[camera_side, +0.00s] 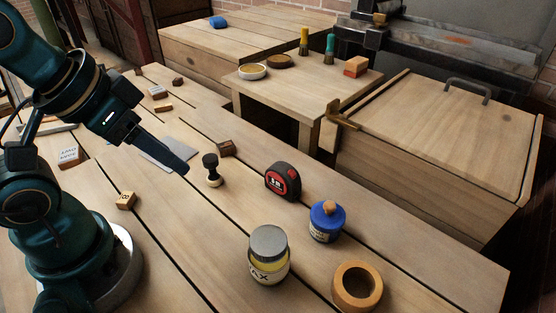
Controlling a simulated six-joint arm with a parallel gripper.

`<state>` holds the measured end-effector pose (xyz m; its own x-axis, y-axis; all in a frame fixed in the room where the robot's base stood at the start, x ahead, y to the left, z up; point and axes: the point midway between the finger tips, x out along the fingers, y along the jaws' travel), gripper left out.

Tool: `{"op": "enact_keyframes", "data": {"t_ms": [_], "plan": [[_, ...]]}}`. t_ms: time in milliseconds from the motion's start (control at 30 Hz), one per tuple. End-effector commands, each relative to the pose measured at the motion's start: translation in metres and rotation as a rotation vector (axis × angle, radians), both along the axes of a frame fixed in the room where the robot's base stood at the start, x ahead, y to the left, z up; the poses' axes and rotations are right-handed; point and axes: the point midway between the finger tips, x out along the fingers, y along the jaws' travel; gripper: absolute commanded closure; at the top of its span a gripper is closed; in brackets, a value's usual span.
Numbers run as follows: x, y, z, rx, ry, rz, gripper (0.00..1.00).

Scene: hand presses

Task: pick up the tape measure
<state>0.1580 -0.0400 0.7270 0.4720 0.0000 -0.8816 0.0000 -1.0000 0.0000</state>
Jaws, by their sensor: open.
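The tape measure (283,181) is black with a red face and stands on the wooden bench near the middle of the view. My gripper (183,168) is left of it, above the bench, with its fingers pointing down to the right. It is open and apart from the tape measure. From this side the fingers overlap, so the gap between them is hidden.
A dark stamp (212,170) stands between my gripper and the tape measure. A wooden block (227,149) lies behind the stamp. A blue bottle (326,222), a wax jar (268,255) and a wooden ring (357,287) stand in front. A small table (290,90) stands behind.

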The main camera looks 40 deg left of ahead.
Motion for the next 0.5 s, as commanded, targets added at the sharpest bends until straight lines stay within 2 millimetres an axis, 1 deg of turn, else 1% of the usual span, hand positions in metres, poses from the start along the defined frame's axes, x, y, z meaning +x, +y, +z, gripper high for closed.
{"op": "enact_keyframes", "data": {"t_ms": [33,67,400,467,500], "plan": [[0.0,0.0,0.0,0.0,0.0,0.0,0.27],[0.0,0.0,0.0,0.0,0.0,0.0,0.25],[-0.002,0.0,-0.001,-0.011,0.008,0.017,0.25],[-0.004,-0.005,0.002,-0.052,0.021,0.047,0.25],[-0.003,-0.01,0.007,-0.09,0.022,0.069,0.25]]}}
